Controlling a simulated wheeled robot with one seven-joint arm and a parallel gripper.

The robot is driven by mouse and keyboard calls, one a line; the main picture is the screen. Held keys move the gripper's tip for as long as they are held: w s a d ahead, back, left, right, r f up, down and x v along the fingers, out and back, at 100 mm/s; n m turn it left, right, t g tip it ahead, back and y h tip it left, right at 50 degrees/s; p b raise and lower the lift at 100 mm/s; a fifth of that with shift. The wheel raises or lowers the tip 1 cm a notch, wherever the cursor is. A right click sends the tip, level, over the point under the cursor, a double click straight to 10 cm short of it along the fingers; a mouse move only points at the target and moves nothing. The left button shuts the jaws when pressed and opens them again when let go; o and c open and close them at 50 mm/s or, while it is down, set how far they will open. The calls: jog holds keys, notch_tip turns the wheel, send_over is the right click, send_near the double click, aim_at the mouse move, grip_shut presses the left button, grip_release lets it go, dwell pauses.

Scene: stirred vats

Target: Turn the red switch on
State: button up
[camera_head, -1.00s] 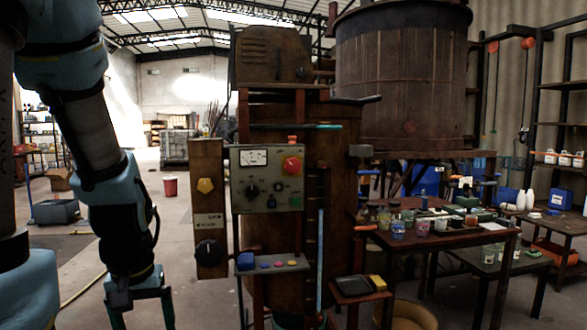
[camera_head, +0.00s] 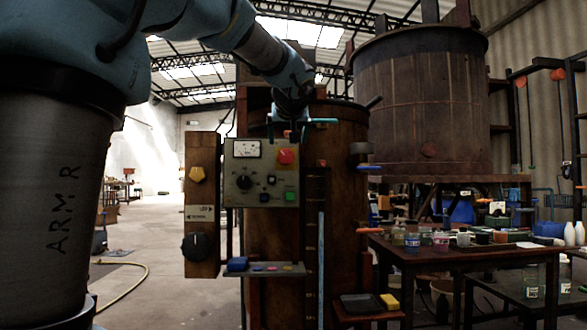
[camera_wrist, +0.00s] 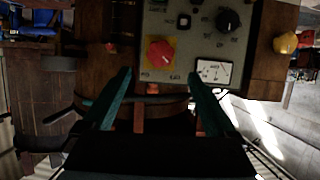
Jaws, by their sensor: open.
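The red switch (camera_head: 286,157) is a red knob at the upper right of the grey control panel (camera_head: 240,190) in the head view. In the wrist view the panel appears upside down, with the red switch (camera_wrist: 160,52) on a yellow backing. My gripper (camera_head: 288,126) is at the panel's upper edge in the head view, just above the red switch. In the wrist view my gripper (camera_wrist: 160,76) is open and empty. Its two teal fingers point toward the panel, with the red switch just beyond the tips, between their lines. I see no contact with it.
The panel also carries a white gauge (camera_head: 247,149), a black dial (camera_head: 244,182) and a green button (camera_head: 290,196). A wooden post at left holds a yellow knob (camera_head: 197,174) and a large black knob (camera_head: 195,247). A small shelf (camera_head: 262,270) juts out below the panel.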

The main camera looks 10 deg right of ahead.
aim_at(286, 156)
jog(key=p+x, duration=0.2)
jog(key=x, duration=0.8)
jog(key=shift+w+f, duration=0.2)
jog(key=shift+w, duration=0.05)
jog(key=c, duration=1.4)
